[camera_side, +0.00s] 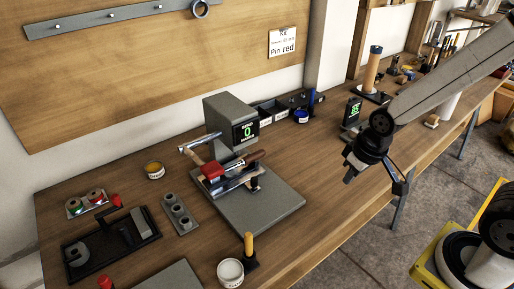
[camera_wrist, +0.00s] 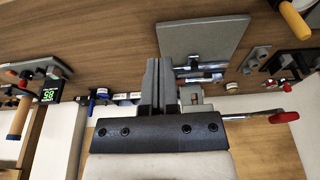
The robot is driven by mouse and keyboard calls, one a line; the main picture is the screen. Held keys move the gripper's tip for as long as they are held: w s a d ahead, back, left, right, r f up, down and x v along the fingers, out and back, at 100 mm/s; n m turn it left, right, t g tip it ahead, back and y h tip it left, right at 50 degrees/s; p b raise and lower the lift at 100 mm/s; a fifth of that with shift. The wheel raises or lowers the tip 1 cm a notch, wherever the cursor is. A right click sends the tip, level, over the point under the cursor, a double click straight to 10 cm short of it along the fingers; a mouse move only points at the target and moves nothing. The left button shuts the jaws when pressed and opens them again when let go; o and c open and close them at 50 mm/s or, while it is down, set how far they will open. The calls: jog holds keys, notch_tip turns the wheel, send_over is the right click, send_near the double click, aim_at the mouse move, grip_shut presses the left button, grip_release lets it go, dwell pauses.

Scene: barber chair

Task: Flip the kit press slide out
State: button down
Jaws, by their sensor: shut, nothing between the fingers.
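The kit press (camera_side: 222,114) stands on the bench, a grey block with a green display, on a flat grey base plate (camera_side: 275,212). A slide-like metal part with red pieces (camera_side: 238,176) lies across its front, low over the plate. In the wrist view the base plate (camera_wrist: 205,42) is above right, and the red lever end (camera_wrist: 284,117) is at the right. My gripper (camera_side: 350,168) is shut and empty, in the air right of the press and touching nothing. Its fingers (camera_wrist: 157,75) partly hide the press in the wrist view.
A yellow-handled tool (camera_side: 249,245) and a white pot (camera_side: 231,272) stand at the plate's front. A grey socket block (camera_side: 179,214) and black tray (camera_side: 110,243) are left. A small green display (camera_side: 353,112) stands behind my gripper. The bench between plate and gripper is clear.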

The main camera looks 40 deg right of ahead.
jog(key=w+a+f, duration=0.2)
jog(key=w+a, duration=0.1)
jog(key=w, duration=1)
jog(key=n+t, duration=0.1)
jog(key=n, duration=0.1)
send_near(247, 182)
jog(key=shift+y, duration=0.3)
jog(key=v, duration=0.4)
jog(key=shift+d+r, duration=0.15)
jog(key=shift+d, duration=0.1)
jog(key=shift+x, duration=4.95)
jog(key=shift+s, duration=0.1)
jog(key=s, duration=1)
jog(key=shift+a, duration=0.1)
jog(key=shift+s, duration=1.25)
